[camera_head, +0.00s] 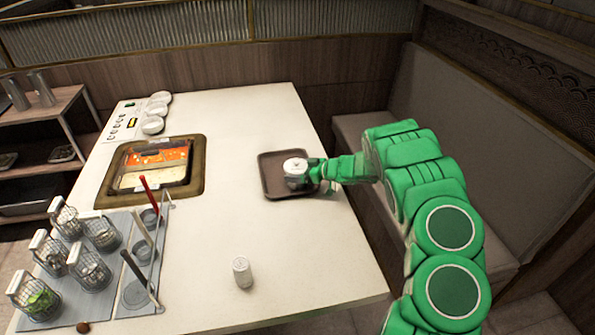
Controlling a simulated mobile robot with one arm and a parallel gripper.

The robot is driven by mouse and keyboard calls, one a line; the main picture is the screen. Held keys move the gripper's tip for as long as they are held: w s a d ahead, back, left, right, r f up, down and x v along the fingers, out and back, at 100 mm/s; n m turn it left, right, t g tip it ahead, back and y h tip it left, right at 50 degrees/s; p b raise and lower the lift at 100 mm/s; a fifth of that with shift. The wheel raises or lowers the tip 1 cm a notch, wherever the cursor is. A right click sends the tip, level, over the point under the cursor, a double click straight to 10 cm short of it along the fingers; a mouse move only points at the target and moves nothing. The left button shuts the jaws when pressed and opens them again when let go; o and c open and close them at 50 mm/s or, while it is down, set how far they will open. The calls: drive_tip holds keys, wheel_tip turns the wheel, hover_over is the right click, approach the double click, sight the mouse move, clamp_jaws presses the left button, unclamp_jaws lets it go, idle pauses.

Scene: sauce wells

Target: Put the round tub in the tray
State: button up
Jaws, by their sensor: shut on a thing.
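The round tub (295,165) is small and white-lidded. It is at the right part of the brown tray (272,187), inside the tray's outline as seen from here. My gripper (303,180) is shut on the tub, reaching in from the right. The fingers are dark and small in this view. I cannot tell whether the tub's base touches the tray floor or is held just above it. The tray lies flat on the white table near its right edge.
A white shaker-like container (242,272) stands on the table in front. A hot pot (152,170) is set into the table at left. Wire baskets (105,232) and ladles stand at front left. Small white bowls (153,124) sit at the back. The table's middle is clear.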

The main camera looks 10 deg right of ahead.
drive_tip(key=o, duration=1)
drive_tip(key=shift+c, duration=0.2)
drive_tip(key=shift+r, duration=0.1)
drive_tip(key=v, duration=1.2)
